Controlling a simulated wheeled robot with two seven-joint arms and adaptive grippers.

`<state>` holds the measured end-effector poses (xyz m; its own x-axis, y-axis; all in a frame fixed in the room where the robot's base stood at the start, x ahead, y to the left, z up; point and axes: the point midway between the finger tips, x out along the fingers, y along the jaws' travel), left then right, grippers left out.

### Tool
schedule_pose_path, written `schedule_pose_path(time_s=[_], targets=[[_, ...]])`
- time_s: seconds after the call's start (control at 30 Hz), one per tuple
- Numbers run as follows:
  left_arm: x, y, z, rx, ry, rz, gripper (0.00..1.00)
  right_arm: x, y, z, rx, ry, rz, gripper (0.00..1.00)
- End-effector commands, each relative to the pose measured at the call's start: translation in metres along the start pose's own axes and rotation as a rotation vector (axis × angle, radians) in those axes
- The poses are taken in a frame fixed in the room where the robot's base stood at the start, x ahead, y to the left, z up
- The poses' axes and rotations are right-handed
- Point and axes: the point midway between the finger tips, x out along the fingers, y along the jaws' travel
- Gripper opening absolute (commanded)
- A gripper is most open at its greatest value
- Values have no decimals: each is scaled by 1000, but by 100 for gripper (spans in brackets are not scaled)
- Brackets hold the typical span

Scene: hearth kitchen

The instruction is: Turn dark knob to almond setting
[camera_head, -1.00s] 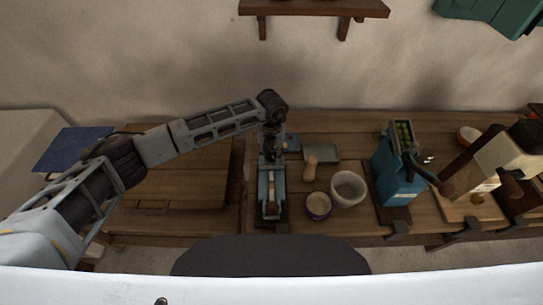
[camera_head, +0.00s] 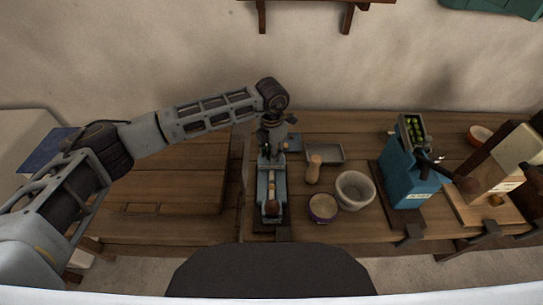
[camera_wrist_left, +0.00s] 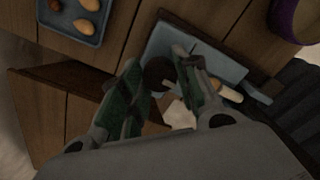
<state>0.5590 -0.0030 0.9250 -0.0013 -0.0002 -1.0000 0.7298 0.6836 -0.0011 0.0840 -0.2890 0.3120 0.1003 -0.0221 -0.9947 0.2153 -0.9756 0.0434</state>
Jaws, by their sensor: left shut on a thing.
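A blue-grey device (camera_head: 271,205) with a light wooden handle stands on a dark base near the front of the counter. My left gripper (camera_head: 273,138) points down over its back end in the head view, and its fingers are hard to make out there. In the left wrist view the green-padded fingers of my left gripper (camera_wrist_left: 160,88) are shut on a round dark knob (camera_wrist_left: 158,72) at the device's blue-grey body (camera_wrist_left: 208,62). Any setting marks around the knob are hidden or too dark to read. My right gripper is out of view.
A small blue-grey tray (camera_wrist_left: 72,20) holds almonds and a darker nut. A wooden pestle-like piece (camera_head: 313,172), a purple-rimmed bowl (camera_head: 322,207), a pale bowl (camera_head: 355,190) and a blue machine (camera_head: 408,180) stand to the right. A wide board (camera_head: 170,185) lies left.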

Motion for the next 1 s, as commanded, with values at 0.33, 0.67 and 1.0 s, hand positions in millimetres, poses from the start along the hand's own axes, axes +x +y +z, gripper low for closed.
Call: schedule_pose_path(time_s=[0.33,0.67,1.0], targets=[[0,2,2,205,-6,5,8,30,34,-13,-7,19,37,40],[0,2,2,409,-6,5,8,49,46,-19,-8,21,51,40],[-1,2,2,618,-6,6,8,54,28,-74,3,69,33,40]])
